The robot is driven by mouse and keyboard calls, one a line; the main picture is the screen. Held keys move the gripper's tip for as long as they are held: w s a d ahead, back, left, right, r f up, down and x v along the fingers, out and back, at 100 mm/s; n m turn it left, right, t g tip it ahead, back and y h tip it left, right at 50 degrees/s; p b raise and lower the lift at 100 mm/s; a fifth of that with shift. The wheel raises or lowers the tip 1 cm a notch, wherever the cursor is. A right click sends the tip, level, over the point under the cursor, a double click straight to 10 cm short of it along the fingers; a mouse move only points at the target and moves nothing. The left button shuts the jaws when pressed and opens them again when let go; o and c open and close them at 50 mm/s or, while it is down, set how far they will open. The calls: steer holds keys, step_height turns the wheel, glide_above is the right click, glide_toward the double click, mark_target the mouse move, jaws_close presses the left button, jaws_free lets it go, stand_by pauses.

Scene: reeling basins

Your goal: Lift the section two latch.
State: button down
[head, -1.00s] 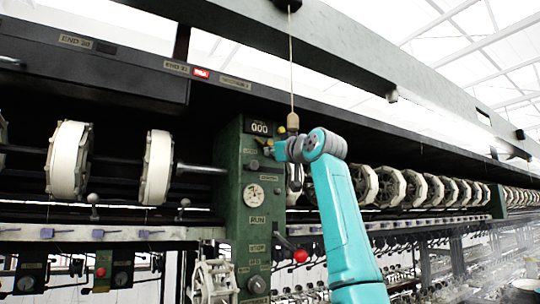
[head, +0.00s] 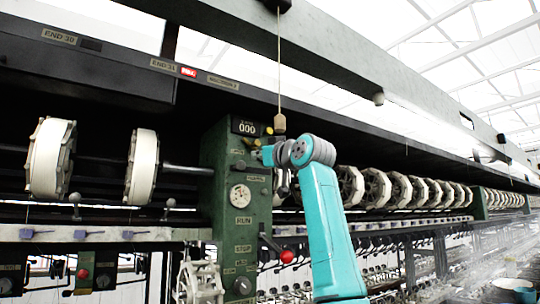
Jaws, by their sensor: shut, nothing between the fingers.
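The green control column (head: 223,170) stands left of centre in the head view, with a counter reading 000, a round dial (head: 240,196) and a RUN label. A lever with a red ball knob (head: 287,256) sticks out from its lower right side. I cannot tell which part is the section two latch; no part is legibly marked so. My gripper (head: 283,190) is small and dark, hanging below the teal wrist just right of the column. It is shut and empty. Whether it touches the column is unclear.
A cord with a wooden handle (head: 279,123) hangs just above my wrist. White reels (head: 142,167) sit on a shaft to the left, with ball-topped levers (head: 75,199) below. More reels (head: 376,188) run off to the right. A teal bowl (head: 514,291) is at lower right.

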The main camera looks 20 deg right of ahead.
steer(key=v, duration=1.5)
steer(key=shift+f, duration=0.1)
stand_by(0.6)
